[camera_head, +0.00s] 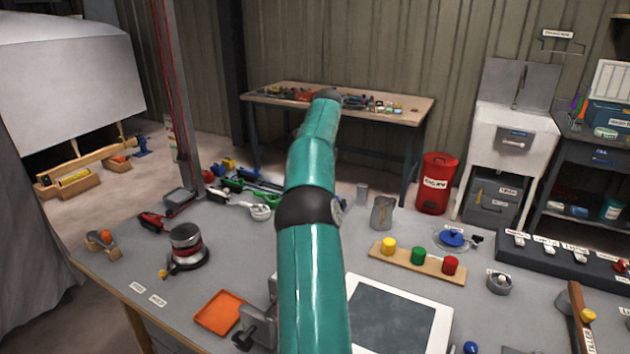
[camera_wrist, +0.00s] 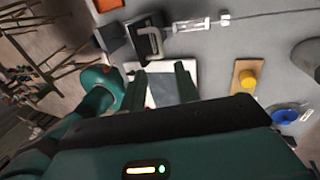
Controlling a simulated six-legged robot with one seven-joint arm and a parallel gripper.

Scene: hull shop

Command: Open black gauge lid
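I cannot pick out a black gauge lid with certainty. A dark, box-like thing (camera_wrist: 116,42) lies near the top of the wrist view, beside a grey bracket-shaped part (camera_wrist: 150,42). In the head view a dark grey part (camera_head: 255,328) shows at the lower middle, partly hidden by my arm. My gripper (camera_wrist: 161,72) shows in the wrist view with its two fingers apart and nothing between them. It is over the white-framed panel with a dark grey face (camera_head: 395,318), apart from the dark box. My arm hides the gripper in the head view.
An orange tray (camera_head: 220,312) lies left of the panel. A wooden block with yellow, green and red knobs (camera_head: 417,262), a metal cup (camera_head: 382,212) and a blue round thing (camera_head: 452,237) stand to the right. A round sander-like tool (camera_head: 187,248) stands at left.

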